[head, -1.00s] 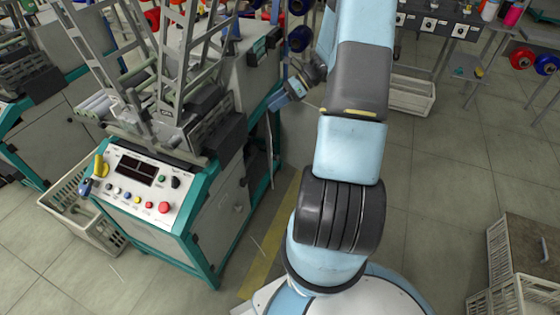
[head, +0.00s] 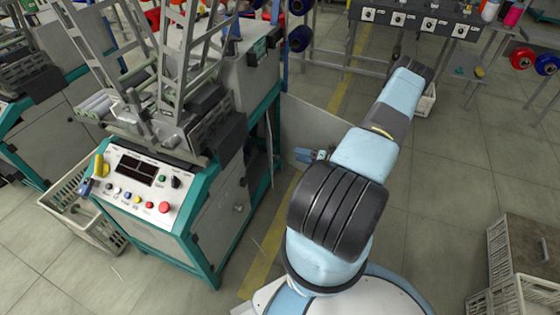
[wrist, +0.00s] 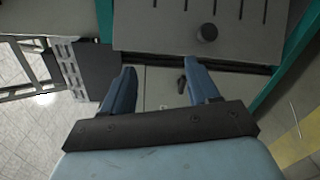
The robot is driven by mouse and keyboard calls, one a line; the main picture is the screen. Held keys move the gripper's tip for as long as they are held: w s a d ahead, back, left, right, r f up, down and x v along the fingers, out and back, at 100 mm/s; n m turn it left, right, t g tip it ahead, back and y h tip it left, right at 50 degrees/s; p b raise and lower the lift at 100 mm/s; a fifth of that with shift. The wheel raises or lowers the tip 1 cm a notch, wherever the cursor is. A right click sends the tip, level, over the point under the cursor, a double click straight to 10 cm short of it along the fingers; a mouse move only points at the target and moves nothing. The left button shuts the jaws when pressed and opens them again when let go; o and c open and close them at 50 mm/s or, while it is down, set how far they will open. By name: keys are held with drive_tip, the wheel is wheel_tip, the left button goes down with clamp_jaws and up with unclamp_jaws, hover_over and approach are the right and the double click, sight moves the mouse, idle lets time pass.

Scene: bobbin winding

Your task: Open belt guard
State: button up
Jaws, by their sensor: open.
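The belt guard, a flat grey panel (head: 312,120), stands out to the right from the far end of the winding machine's teal-framed side in the head view. Its right part is hidden behind my arm. My gripper (head: 308,155) is low in front of the panel's lower part; I cannot tell whether it touches it. In the wrist view my gripper (wrist: 160,80) has its two blue fingers wide apart with nothing held between them. Beyond them are a slotted grey machine panel with a dark round knob (wrist: 206,33) and a pale surface with a small dark fitting (wrist: 181,85).
The control panel (head: 140,185) with coloured buttons faces front on the machine (head: 225,210). A white crate (head: 75,220) stands left, another crate (head: 520,265) at the lower right. A bench (head: 420,25) with switch boxes is behind.

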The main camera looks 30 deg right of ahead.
drive_tip(key=s+f+m+t+h, duration=0.35)
drive_tip(key=f+m, duration=0.25)
drive_tip(key=f, duration=0.3)
drive_tip(key=f+x, duration=0.1)
drive_tip(key=x, duration=1.3)
drive_tip(key=shift+d+g, duration=0.15)
drive_tip(key=shift+g, duration=0.2)
drive_tip(key=shift+r, duration=0.15)
clamp_jaws()
